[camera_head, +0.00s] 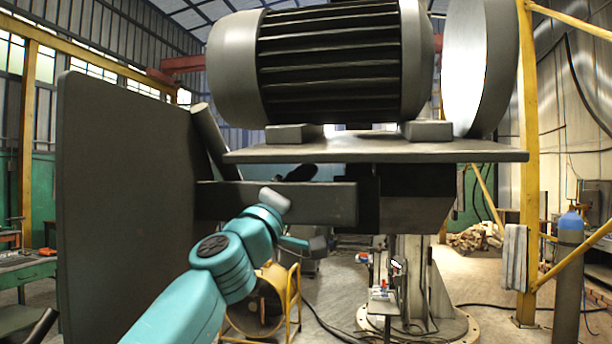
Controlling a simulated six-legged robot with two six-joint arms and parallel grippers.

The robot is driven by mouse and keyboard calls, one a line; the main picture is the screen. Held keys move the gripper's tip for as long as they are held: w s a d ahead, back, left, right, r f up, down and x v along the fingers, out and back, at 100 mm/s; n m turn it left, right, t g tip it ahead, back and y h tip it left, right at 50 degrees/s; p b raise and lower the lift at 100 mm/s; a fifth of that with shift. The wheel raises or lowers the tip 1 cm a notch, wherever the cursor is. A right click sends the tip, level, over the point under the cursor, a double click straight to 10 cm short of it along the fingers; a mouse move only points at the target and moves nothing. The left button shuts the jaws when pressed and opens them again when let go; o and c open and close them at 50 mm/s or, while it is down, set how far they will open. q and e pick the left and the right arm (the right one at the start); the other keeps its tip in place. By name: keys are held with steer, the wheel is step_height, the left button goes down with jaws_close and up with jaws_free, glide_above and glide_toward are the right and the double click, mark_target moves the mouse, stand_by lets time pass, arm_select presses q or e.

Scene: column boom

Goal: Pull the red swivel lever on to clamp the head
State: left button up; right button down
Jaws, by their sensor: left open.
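The head carries a large dark ribbed motor (335,60) with grey end caps, seated on a flat grey plate (380,152). Below the plate, a dark horizontal bar (320,203) and a dark block (430,198) show. I cannot make out the red swivel lever; it may be hidden behind the bar or block. My left gripper (298,222), on the teal arm from the lower left, is open in front of the bar's lower edge. Nothing shows between its fingers. I cannot tell whether it touches the bar. My right gripper is out of view.
A big dark upright panel (120,200) stands left of my arm, close to it. A grey column (415,280) on a round base stands behind.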

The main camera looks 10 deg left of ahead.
arm_select(q)
steer(key=shift+w+d+f, duration=0.1)
steer(key=shift+w+d, duration=0.45)
steer(key=shift+w, duration=0.2)
steer(key=shift+s+a+r, duration=0.15)
steer(key=shift+s+a, duration=0.05)
steer(key=shift+s, duration=0.2)
steer(key=shift+s+a+r, duration=0.15)
steer(key=shift+s+a, duration=0.05)
steer(key=shift+s, duration=0.2)
steer(key=shift+w+d+f, duration=0.1)
steer(key=shift+w+f, duration=0.05)
steer(key=shift+w, duration=0.15)
jaws_close()
steer(key=shift+d, duration=0.2)
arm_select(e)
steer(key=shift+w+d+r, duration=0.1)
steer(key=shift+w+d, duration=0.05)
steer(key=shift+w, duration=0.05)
